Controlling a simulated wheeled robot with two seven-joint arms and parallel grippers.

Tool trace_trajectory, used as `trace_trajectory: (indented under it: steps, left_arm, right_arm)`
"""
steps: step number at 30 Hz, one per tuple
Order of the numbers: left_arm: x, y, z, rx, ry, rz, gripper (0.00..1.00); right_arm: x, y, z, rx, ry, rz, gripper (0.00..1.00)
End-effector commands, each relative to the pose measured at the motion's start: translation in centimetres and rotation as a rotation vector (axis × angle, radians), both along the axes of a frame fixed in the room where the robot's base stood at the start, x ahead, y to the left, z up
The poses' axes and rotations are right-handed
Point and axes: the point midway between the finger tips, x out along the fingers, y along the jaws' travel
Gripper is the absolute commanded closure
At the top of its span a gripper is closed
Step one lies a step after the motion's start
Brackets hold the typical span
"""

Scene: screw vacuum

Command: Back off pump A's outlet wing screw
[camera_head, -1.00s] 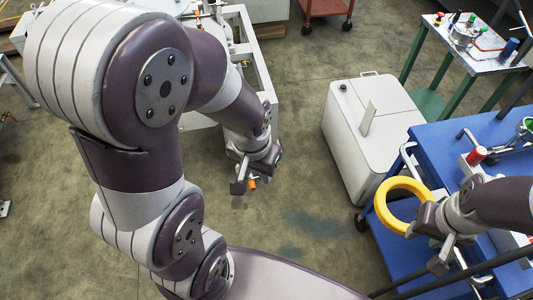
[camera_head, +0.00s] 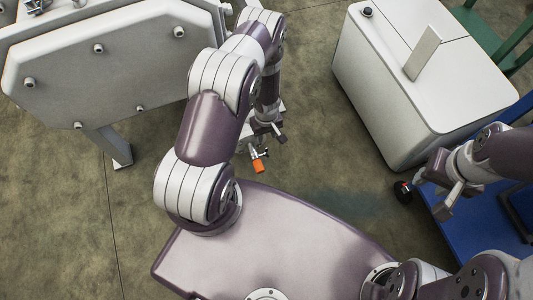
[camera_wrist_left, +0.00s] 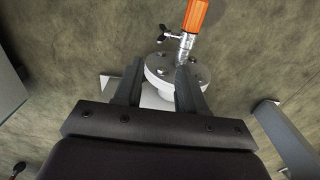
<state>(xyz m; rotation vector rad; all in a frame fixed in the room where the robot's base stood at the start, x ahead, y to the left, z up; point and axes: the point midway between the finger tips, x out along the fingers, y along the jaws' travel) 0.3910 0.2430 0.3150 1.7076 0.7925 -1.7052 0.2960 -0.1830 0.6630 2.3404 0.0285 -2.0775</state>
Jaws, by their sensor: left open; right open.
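In the left wrist view a round grey metal flange (camera_wrist_left: 178,72) with bolt heads sits just beyond my left gripper (camera_wrist_left: 158,70). The gripper is open, its two fingers apart and overlapping the flange's near side in the picture; contact cannot be told. A small metal fitting (camera_wrist_left: 185,42) with an orange handle (camera_wrist_left: 195,14) and a small black knob (camera_wrist_left: 164,38) stands at the flange's far side. In the head view the left gripper (camera_head: 270,134) hangs above the orange handle (camera_head: 257,166). I cannot tell which part is the wing screw. My right gripper (camera_head: 447,200) is open and empty.
A large pale panelled machine (camera_head: 110,60) stands at the left. A white cabinet (camera_head: 400,110) with an upright plate stands right of the left gripper. A blue cart (camera_head: 480,220) is under my right arm.

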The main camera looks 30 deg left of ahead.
Motion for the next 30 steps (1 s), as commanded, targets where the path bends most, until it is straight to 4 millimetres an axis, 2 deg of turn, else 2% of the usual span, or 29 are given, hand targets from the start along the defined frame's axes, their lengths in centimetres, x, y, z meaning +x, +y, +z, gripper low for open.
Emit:
trace_trajectory:
  steps: [1, 6, 12, 17, 25, 26, 27, 29, 30]
  left_arm:
    - [0.0, 0.0, -1.8, 0.0, 0.0, 0.001, 0.6]
    - [0.0, 0.0, -6.6, -0.001, 0.001, -0.001, 0.6]
    - [0.0, 0.0, -10.5, -0.001, 0.0, -0.002, 0.6]
    - [0.0, 0.0, -11.6, -0.001, 0.0, -0.003, 0.6]
    - [0.0, 0.0, -11.5, -0.001, 0.0, -0.003, 0.6]
    - [0.0, 0.0, -11.5, -0.001, 0.0, -0.003, 0.63]
    - [0.0, 0.0, -11.5, -0.001, 0.0, -0.003, 0.76]
    - [0.0, -0.1, -11.5, -0.002, 0.001, -0.003, 0.95]
    - [0.1, -0.1, -11.5, -0.003, 0.0, -0.004, 1.0]
  right_arm:
    - [0.0, 0.0, -1.8, 0.0, 0.0, 0.0, 0.57]
    - [0.0, 0.0, -6.3, 0.0, 0.0, 0.0, 0.57]
    - [0.0, 0.0, -10.1, 0.0, 0.001, 0.0, 0.57]
    - [0.0, 0.0, -11.0, 0.0, 0.001, 0.0, 0.57]
    - [0.0, 0.0, -10.9, 0.0, 0.0, 0.0, 0.57]
    - [0.0, 0.0, -10.9, 0.0, 0.0, 0.0, 0.57]
    - [0.0, 0.0, -10.9, 0.0, 0.0, 0.0, 0.57]
    - [0.0, 0.0, -10.9, 0.0, 0.0, 0.0, 0.57]
    - [0.0, 0.0, -10.9, 0.0, 0.0, 0.0, 0.57]
